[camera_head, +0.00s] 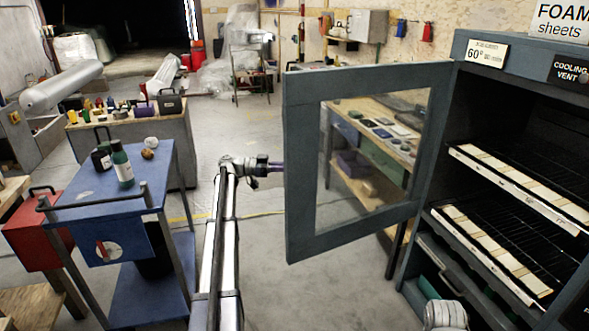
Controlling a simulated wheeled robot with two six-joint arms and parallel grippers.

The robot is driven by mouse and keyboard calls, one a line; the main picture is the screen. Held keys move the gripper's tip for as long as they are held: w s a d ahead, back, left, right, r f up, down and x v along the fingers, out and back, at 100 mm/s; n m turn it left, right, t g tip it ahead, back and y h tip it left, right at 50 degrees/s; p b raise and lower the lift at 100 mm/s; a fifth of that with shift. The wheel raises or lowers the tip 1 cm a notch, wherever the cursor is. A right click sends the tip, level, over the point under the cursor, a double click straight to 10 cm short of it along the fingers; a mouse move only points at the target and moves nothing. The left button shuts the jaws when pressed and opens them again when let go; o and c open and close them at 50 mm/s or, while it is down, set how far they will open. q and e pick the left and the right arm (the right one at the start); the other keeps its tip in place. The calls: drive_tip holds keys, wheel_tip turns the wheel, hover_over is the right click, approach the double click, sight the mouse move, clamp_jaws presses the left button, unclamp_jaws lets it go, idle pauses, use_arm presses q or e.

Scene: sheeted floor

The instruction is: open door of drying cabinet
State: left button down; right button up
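The drying cabinet (472,48) stands at the right, with dark wire racks showing inside. Its grey-framed door (302,150) with a clear window stands swung well out from the front, joined at the cabinet's left side. My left gripper (276,168) is at the door's free left edge. Its tips are hidden at or behind the frame, so I cannot tell whether they are open or shut, or touching the door. No handle shows on the visible door face.
A blue cart (150,178) with a green bottle (122,165) stands left of my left arm. A red box (42,232) is beside it. A wooden workbench (372,138) shows through the door window. Grey floor is clear below the door.

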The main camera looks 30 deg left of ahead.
idle(0.3)
use_arm(q)
drive_tip(key=c, duration=0.8)
unclamp_jaws()
drive_tip(key=shift+c, duration=0.2)
drive_tip(key=v, duration=0.7)
drive_tip(key=shift+a, duration=0.35)
drive_tip(key=shift+s, duration=0.15)
